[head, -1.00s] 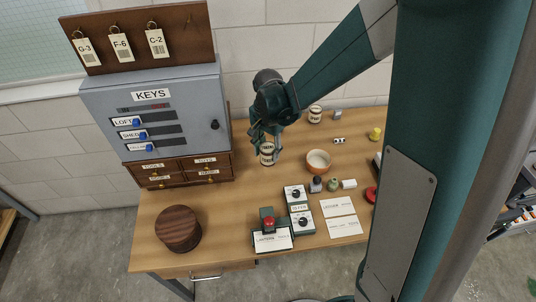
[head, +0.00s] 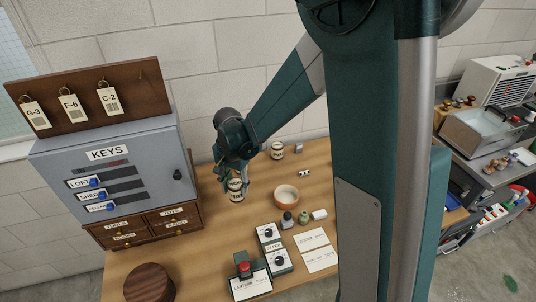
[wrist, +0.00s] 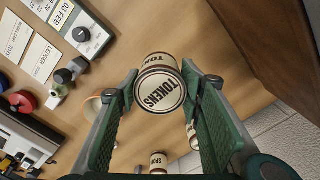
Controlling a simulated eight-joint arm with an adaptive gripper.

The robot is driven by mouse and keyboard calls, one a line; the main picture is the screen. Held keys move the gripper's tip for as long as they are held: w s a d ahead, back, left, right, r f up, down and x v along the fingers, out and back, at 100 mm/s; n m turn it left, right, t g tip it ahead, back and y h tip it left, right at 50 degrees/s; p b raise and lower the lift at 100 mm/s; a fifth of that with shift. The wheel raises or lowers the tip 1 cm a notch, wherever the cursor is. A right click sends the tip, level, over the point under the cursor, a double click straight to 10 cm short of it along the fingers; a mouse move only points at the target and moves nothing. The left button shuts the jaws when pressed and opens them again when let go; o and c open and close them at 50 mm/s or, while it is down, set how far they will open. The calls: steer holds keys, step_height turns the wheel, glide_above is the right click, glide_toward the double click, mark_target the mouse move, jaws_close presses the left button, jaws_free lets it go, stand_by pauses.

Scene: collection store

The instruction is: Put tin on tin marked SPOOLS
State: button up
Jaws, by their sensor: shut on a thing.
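My gripper (wrist: 158,100) is shut on a cream tin with dark bands marked TOKENS (wrist: 160,88); its lid label faces the wrist camera. In the head view the held tin (head: 236,190) is below my gripper, between the key cabinet and the bowl; I cannot tell whether it touches the table. A similar tin (head: 277,150) stands farther back on the table. In the wrist view a tin with a partly visible label starting SPO (wrist: 158,160) is at the bottom edge. Another labelled object (wrist: 192,136) is partly hidden by the right finger.
The grey key cabinet (head: 110,165) on wooden drawers stands close on the left. An orange-rimmed bowl (head: 287,194) is right of the held tin. Switch boxes (head: 268,235), small bottles (head: 287,220) and cards (head: 318,250) lie in front. A round wooden box (head: 149,284) is front left.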

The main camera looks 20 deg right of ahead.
steer(key=w+d+r+p, duration=0.2)
steer(key=w+d, duration=0.4)
steer(key=w, duration=0.2)
steer(key=w+d+r+p, duration=0.1)
steer(key=w+d+r, duration=0.2)
steer(key=w+d, duration=0.35)
step_height(320, 180, up, 3)
steer(key=p, duration=0.3)
glide_above(277, 144)
steer(key=shift+s+d+f, duration=0.1)
steer(key=shift+s, duration=0.1)
step_height(277, 144, down, 6)
steer(key=shift+f, duration=0.15)
steer(key=shift+f, duration=1.85)
steer(key=shift+f, duration=0.15)
